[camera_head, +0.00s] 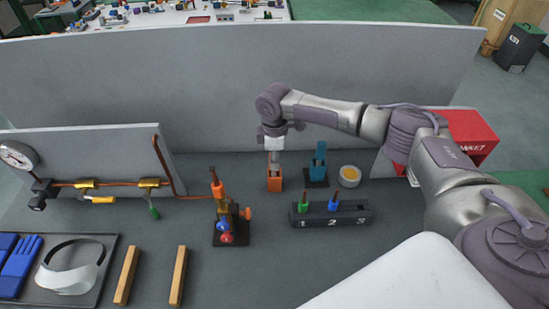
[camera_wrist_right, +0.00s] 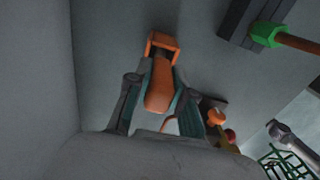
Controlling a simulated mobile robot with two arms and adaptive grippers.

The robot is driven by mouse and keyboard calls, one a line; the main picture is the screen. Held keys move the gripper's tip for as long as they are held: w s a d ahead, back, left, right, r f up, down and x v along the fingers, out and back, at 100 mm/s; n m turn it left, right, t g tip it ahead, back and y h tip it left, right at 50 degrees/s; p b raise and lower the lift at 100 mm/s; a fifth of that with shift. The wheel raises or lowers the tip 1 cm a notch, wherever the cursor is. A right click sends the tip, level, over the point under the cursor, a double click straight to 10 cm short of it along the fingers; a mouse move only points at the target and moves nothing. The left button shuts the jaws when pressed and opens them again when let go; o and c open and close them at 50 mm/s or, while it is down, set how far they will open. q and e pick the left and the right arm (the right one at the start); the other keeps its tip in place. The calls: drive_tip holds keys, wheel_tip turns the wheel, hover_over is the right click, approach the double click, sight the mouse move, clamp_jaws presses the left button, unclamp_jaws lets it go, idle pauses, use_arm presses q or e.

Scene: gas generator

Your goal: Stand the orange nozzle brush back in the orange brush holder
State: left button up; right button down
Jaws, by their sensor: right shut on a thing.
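The orange brush holder (camera_head: 274,183) stands on the grey bench near the back panel; its orange rim shows in the right wrist view (camera_wrist_right: 163,39). My right gripper (camera_head: 274,163) points down directly above it. In the right wrist view this gripper (camera_wrist_right: 158,95) is shut on the orange nozzle brush (camera_wrist_right: 158,88), whose orange handle lies between the two fingers. The brush's far end points at the holder and overlaps its opening in that view. I cannot tell how deep it sits inside. The brush is mostly hidden by the fingers in the head view. My left gripper is not in view.
A blue holder (camera_head: 317,178) and a round yellow-rimmed tub (camera_head: 349,176) stand right of the holder. A dark numbered rack (camera_head: 353,214) with green and blue tools is in front. A burner assembly (camera_head: 230,228) stands to the left. The grey panel (camera_head: 180,95) rises behind.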

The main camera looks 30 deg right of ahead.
drive_tip(key=c, duration=1)
unclamp_jaws()
drive_tip(key=shift+f, duration=0.1)
drive_tip(key=shift+f+b, duration=0.15)
drive_tip(key=shift+b, duration=0.25)
drive_tip(key=shift+f+b, duration=0.15)
drive_tip(key=shift+b, duration=0.4)
wheel_tip(320, 180, up, 4)
drive_tip(key=shift+w+a+f+b, duration=0.1)
drive_tip(key=shift+w+b, duration=0.05)
drive_tip(key=shift+b, duration=0.7)
wheel_tip(320, 180, up, 9)
drive_tip(key=shift+r+b, duration=0.1)
drive_tip(key=shift+b, duration=0.65)
drive_tip(key=shift+r, duration=0.7)
